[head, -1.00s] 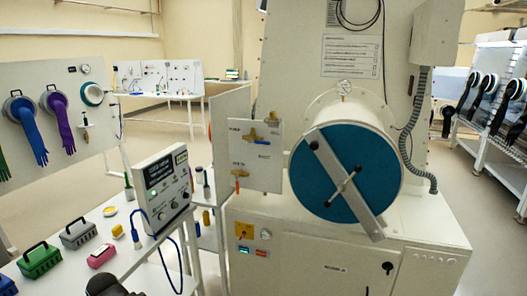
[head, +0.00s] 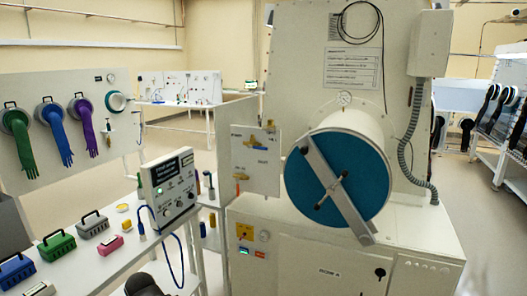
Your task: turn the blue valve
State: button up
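A small valve with a blue handle (head: 259,148) sits on the upper part of a white panel (head: 262,178), left of the large round blue door. The handle looks roughly level across a brass body, but it is small in the picture. A second valve with an orange handle (head: 240,177) sits lower on the same panel. A dark rounded part at the bottom edge seems to be mine. My gripper's fingers do not show, and nothing of mine touches the valve.
The round blue door (head: 336,185) with a grey crossbar is right of the panel. A bench (head: 82,276) on the left holds a control box (head: 170,188), a green case (head: 55,245) and a blue case (head: 17,270).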

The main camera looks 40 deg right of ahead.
aim_at(249, 146)
jog(key=z, duration=0.2)
jog(key=i, duration=0.85)
jog(key=u, duration=0.2)
